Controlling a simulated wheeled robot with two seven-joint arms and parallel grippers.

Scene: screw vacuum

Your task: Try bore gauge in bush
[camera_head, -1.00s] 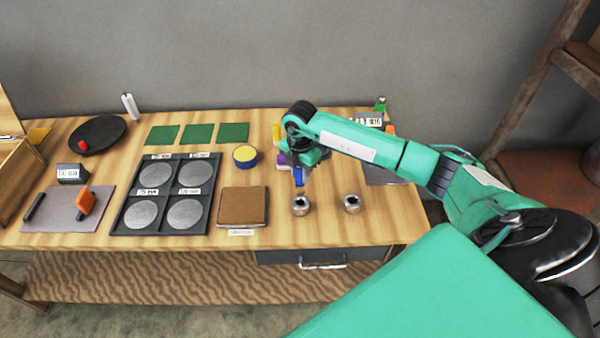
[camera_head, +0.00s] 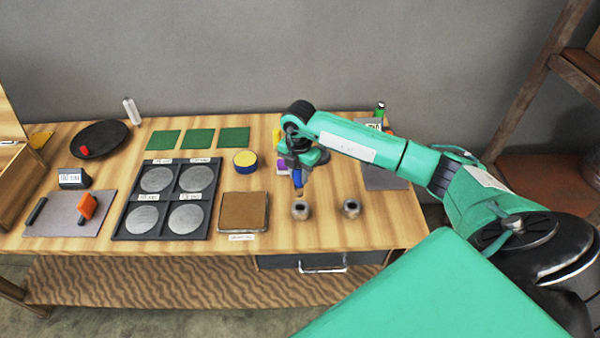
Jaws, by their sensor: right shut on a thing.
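My right gripper (camera_head: 297,168) points down over the workbench and is shut on the blue bore gauge (camera_head: 298,181). The gauge hangs roughly upright, with its lower end just above or behind a round metal bush (camera_head: 301,211). I cannot tell whether its tip touches the bush or enters the dark hole in its top. A second, similar metal bush (camera_head: 351,209) stands to the right, apart from the gripper. My left gripper is not in view.
A brown pad (camera_head: 243,212) and a dark tray (camera_head: 180,198) with several grey discs lie to the left. A yellow-topped round tin (camera_head: 245,160) stands behind the pad. A purple object (camera_head: 283,167) is close beside my gripper. Bare wood lies in front of the bushes.

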